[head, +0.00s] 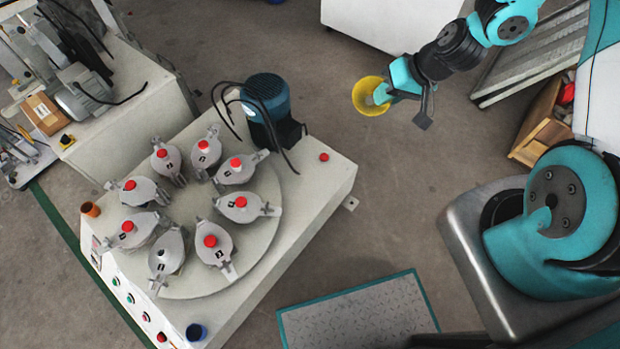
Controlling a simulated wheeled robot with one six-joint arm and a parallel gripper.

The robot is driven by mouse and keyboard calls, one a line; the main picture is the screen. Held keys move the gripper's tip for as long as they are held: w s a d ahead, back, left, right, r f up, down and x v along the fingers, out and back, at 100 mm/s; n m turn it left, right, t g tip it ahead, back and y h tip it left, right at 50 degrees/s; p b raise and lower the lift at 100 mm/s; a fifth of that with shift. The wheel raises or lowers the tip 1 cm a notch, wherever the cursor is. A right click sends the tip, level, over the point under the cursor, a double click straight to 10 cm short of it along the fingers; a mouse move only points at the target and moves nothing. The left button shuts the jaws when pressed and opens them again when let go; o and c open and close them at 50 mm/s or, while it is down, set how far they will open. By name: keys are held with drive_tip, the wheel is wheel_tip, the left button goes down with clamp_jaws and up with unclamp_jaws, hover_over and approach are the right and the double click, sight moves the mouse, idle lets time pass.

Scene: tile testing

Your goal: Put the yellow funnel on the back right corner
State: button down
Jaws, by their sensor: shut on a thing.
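The yellow funnel (360,97) is up in the air at the upper middle of the head view, to the right of the machine table and apart from it. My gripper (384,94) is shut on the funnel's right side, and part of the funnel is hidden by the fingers. The machine table (290,245) has a pale top. Its right-hand corner in the picture, near a small red button (323,157), is bare apart from that button.
A round plate with several grey lidded pots (211,243) covers the table's middle. A blue motor (265,98) with black cables stands at its upper edge. A wooden crate (545,125) is at right.

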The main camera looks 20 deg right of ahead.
drive_tip(key=w+a+f+m+t+b, duration=0.1)
drive_tip(key=w+a+f+m+b, duration=0.3)
drive_tip(key=f+b, duration=0.6)
drive_tip(key=w+a+f+m+t+h+b, duration=0.1)
drive_tip(key=w+f+m+b, duration=0.1)
drive_tip(key=f+m+b, duration=0.7)
drive_tip(key=w+a+f+m+t+b, duration=0.1)
drive_tip(key=w+a+f+m+b, duration=0.15)
drive_tip(key=f+b, duration=1.2)
drive_tip(key=f, duration=0.2)
drive_tip(key=f+b, duration=0.4)
drive_tip(key=f, duration=0.2)
drive_tip(key=f+b, duration=0.4)
drive_tip(key=f, duration=0.2)
drive_tip(key=shift+w+a, duration=0.1)
drive_tip(key=shift+a, duration=0.2)
drive_tip(key=shift+r, duration=0.1)
